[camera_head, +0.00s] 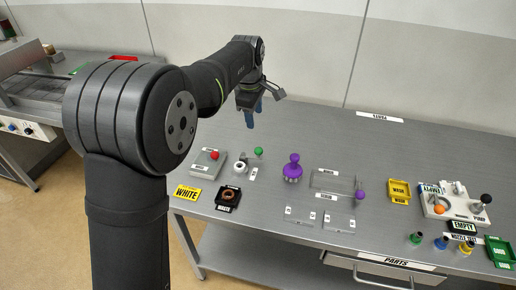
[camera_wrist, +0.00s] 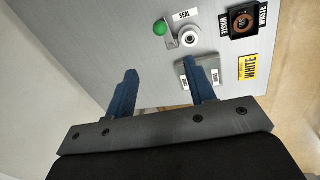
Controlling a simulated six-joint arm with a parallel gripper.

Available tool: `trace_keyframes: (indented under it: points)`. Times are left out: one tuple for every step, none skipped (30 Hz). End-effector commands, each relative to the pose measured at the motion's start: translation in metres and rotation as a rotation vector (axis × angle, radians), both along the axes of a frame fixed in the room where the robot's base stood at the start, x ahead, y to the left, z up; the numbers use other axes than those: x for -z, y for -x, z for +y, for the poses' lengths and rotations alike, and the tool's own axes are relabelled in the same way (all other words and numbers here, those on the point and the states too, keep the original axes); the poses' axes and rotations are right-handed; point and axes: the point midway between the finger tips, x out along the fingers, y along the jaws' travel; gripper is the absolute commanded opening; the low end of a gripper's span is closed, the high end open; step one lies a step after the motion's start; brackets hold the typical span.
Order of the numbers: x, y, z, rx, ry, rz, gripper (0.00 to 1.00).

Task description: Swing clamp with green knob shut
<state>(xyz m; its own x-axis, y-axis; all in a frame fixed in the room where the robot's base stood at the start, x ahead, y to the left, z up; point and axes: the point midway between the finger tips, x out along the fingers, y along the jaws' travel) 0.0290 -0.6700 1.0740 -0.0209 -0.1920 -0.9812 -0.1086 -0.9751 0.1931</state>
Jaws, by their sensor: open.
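The clamp's green knob (camera_head: 258,151) stands on the bench beside a small white round fitting (camera_head: 240,167), right of a grey block with a red knob (camera_head: 214,155). In the wrist view the green knob (camera_wrist: 160,28) sits at the end of a short metal arm that reaches toward the white fitting (camera_wrist: 189,39). My gripper (camera_head: 253,115) is open and empty, in the air above the bench behind the green knob. Its two blue fingers also show in the wrist view (camera_wrist: 159,72), apart from the knob. The right finger partly covers the grey block.
A black tray with a copper ring (camera_head: 229,197) and a yellow WHITE label (camera_head: 187,192) lie near the front left. A purple knobbed piece (camera_head: 292,168) and a clear fixture with another purple knob (camera_head: 360,194) stand to the right. Bare bench surrounds the green knob's right side.

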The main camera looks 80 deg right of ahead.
Motion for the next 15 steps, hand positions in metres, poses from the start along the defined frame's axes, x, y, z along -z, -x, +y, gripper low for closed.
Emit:
trace_keyframes:
  points:
    - [0.003, 0.001, -0.001, -0.004, -0.003, 0.002, 0.50]
    - [0.006, 0.001, -0.001, -0.005, -0.003, 0.003, 0.50]
    - [0.011, 0.001, -0.002, -0.005, -0.005, 0.002, 0.50]
    - [0.015, 0.001, -0.002, -0.005, -0.006, 0.002, 0.50]
    - [0.020, 0.001, -0.003, -0.004, -0.006, 0.002, 0.50]
    - [0.027, 0.001, -0.005, -0.004, -0.005, 0.001, 0.50]
    - [0.033, 0.001, -0.005, -0.004, -0.005, 0.001, 0.50]
    - [0.039, 0.001, -0.007, -0.004, -0.005, 0.001, 0.50]
    - [0.048, 0.001, -0.009, -0.003, -0.006, 0.001, 0.50]
    - [0.055, 0.001, -0.010, -0.003, -0.006, 0.001, 0.50]
    - [0.061, 0.001, -0.011, -0.003, -0.005, 0.001, 0.50]
    - [0.070, 0.002, -0.013, -0.003, -0.006, 0.001, 0.50]
    - [0.077, 0.002, -0.014, -0.003, -0.005, 0.001, 0.50]
    - [0.083, 0.002, -0.015, -0.003, -0.005, 0.001, 0.50]
    - [0.092, 0.002, -0.017, -0.003, -0.005, 0.001, 0.50]
